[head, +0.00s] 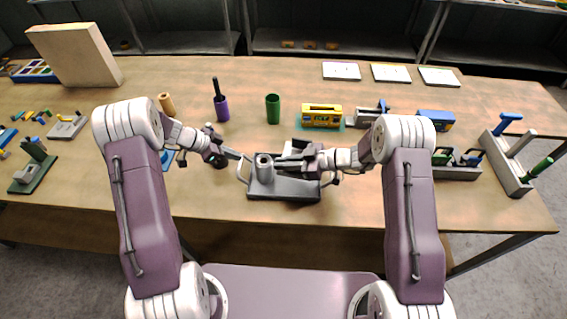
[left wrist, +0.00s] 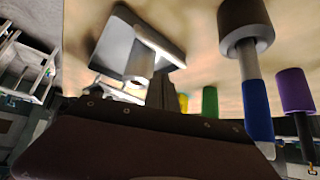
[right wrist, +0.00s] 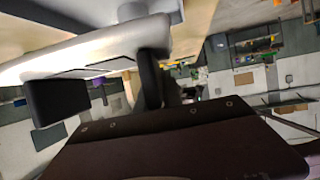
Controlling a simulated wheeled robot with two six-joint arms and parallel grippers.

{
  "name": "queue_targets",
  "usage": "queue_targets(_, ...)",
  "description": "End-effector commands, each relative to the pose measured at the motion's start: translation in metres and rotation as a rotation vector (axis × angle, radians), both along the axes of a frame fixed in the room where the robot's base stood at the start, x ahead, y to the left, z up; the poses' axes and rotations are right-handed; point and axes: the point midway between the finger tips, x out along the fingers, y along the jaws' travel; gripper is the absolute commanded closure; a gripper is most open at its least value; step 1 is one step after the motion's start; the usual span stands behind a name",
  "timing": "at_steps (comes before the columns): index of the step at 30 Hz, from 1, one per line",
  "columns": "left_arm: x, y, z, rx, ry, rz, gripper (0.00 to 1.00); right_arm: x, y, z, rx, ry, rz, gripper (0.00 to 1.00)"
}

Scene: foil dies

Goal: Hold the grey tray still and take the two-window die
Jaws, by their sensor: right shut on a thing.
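The grey tray (head: 285,190) lies near the table's front edge, with a pale bar handle at each side. A grey upright cylinder (head: 264,168) stands on it. My left gripper (head: 239,156) is at the tray's left handle (head: 242,172); its fingers look together. In the left wrist view its fingertips (left wrist: 160,80) are close to the pale handle (left wrist: 160,44). My right gripper (head: 284,158) is over the tray, shut on a pale piece (right wrist: 100,48) with two rectangular panels, which looks like the two-window die. The fingers hide part of it.
Behind the tray stand a green cup (head: 272,109), a purple holder (head: 221,108) and a yellow box (head: 321,116). A grey rack (head: 507,166) is at the right. A green-based fixture (head: 34,175) is at the left.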

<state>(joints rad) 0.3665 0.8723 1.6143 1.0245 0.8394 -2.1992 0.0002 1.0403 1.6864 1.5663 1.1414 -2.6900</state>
Motion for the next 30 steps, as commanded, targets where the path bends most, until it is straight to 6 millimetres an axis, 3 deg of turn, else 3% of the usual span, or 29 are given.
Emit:
queue_targets(10, 0.000, 0.000, 0.035, 0.001, -0.001, 0.000, 1.00, 0.000, 0.000, 0.010, 0.001, -0.002, 0.001, 1.00)
queue_targets(20, 0.000, 0.000, 0.039, 0.000, -0.001, 0.001, 1.00, 0.000, 0.000, 0.010, 0.001, -0.002, 0.001, 1.00)
queue_targets(25, 0.000, 0.000, 0.030, -0.001, 0.001, 0.000, 1.00, 0.000, 0.000, 0.007, 0.001, -0.002, 0.001, 1.00)
queue_targets(30, 0.000, 0.000, -0.004, -0.002, 0.003, 0.001, 1.00, 0.000, 0.000, -0.002, 0.001, -0.002, 0.001, 1.00)
